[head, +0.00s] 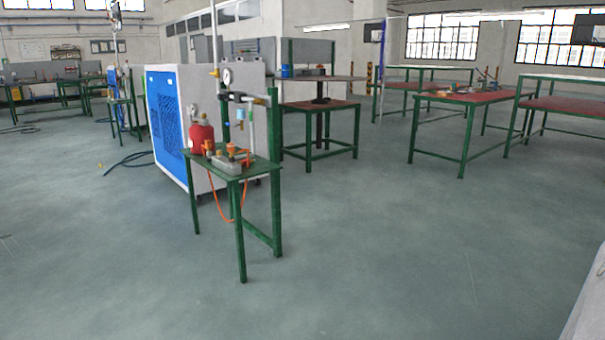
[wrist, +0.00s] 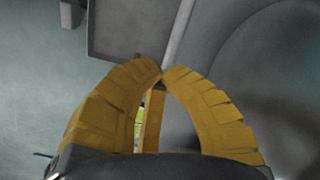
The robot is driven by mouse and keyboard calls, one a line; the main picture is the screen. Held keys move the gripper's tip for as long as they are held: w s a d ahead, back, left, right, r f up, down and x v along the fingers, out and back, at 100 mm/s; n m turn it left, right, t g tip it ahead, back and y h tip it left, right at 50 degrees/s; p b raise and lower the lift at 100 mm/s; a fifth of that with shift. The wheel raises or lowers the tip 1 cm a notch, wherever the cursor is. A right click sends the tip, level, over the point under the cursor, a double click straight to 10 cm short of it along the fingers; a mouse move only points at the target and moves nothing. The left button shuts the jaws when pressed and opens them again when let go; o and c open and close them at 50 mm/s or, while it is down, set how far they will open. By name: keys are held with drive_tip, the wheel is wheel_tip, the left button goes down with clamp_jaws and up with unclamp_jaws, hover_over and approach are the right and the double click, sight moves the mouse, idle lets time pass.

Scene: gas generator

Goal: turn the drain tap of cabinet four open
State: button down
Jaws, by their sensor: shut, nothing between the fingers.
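A white and blue cabinet (head: 175,120) stands left of centre in the head view. I cannot read a number on it, so I cannot tell whether it is cabinet four. I cannot make out a drain tap in either view. My gripper (wrist: 161,76) shows in the wrist view with its yellow ribbed fingers meeting at the tips. It is shut and empty. Grey surfaces lie behind the fingers, and no tap shows near them. My gripper does not show in the head view.
A small green table (head: 258,168) with a red cylinder (head: 203,138) and an orange hose (head: 213,203) stands before the cabinet. A blue hose (head: 128,163) lies on the floor. Red-topped workbenches (head: 470,97) stand at the right. The floor in front is clear.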

drive_tip(key=shift+s+f, duration=0.15)
drive_tip(key=shift+f, duration=0.05)
idle(0.4)
drive_tip(key=shift+s+a+b, duration=0.3)
drive_tip(key=shift+s+b, duration=0.15)
drive_tip(key=shift+s, duration=0.05)
drive_tip(key=shift+s+a, duration=0.2)
drive_tip(key=shift+s, duration=0.15)
drive_tip(key=shift+s+b, duration=0.3)
drive_tip(key=shift+b, duration=0.15)
drive_tip(key=shift+s, duration=0.35)
drive_tip(key=shift+a, duration=0.6)
idle(0.3)
wheel_tip(320, 180, up, 6)
drive_tip(key=p, duration=0.3)
drive_tip(key=shift+d+r, duration=0.15)
drive_tip(key=shift+d, duration=0.15)
